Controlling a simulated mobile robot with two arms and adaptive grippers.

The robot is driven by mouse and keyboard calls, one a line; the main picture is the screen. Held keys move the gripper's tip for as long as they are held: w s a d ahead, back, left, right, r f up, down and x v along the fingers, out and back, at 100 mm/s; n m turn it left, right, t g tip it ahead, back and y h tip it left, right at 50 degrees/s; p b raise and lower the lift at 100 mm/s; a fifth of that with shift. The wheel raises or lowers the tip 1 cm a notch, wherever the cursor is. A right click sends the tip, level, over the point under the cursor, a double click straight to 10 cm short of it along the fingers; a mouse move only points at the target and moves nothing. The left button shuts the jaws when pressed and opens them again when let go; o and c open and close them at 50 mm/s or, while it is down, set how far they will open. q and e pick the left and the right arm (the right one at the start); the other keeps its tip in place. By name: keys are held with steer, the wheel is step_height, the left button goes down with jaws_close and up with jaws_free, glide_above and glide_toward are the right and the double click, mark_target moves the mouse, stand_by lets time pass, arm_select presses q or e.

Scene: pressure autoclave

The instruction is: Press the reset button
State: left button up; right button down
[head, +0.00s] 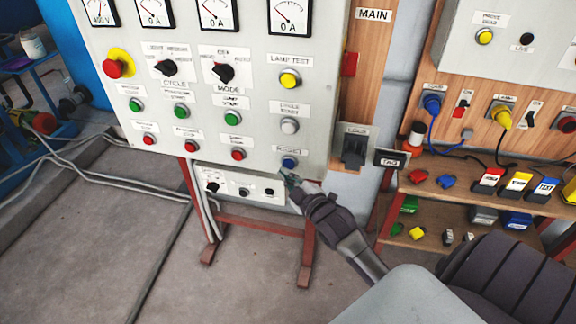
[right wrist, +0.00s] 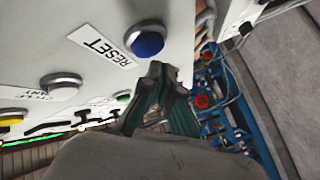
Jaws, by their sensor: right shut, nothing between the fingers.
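The reset button is a blue round button (head: 288,162) at the lower right of the grey control panel in the head view. In the right wrist view the blue button (right wrist: 147,42) sits in a metal ring beside a label reading RESET (right wrist: 101,46). My right gripper (head: 287,175) is just below the button in the head view, its fingers together and empty. In the right wrist view the fingertips (right wrist: 163,72) are close to the button's ring; I cannot tell whether they touch the panel. My left gripper is not in view.
A white button (head: 289,126) and a yellow lamp test button (head: 290,79) are above the blue one. A smaller control box (head: 240,187) hangs below the panel. Shelves with locks and tags (head: 470,190) stand to the right.

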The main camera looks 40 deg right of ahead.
steer(key=shift+w+d, duration=0.25)
steer(key=shift+d, duration=0.05)
steer(key=shift+w+d, duration=0.3)
steer(key=shift+d, duration=0.1)
stand_by(0.9)
steer(key=shift+s+a, duration=0.1)
steer(key=shift+s+a+p, duration=0.5)
steer(key=shift+a, duration=0.1)
steer(key=s+a+p, duration=0.2)
steer(key=s+a, duration=0.1)
steer(key=shift+s+a, duration=0.1)
steer(key=shift+a, duration=0.3)
stand_by(0.9)
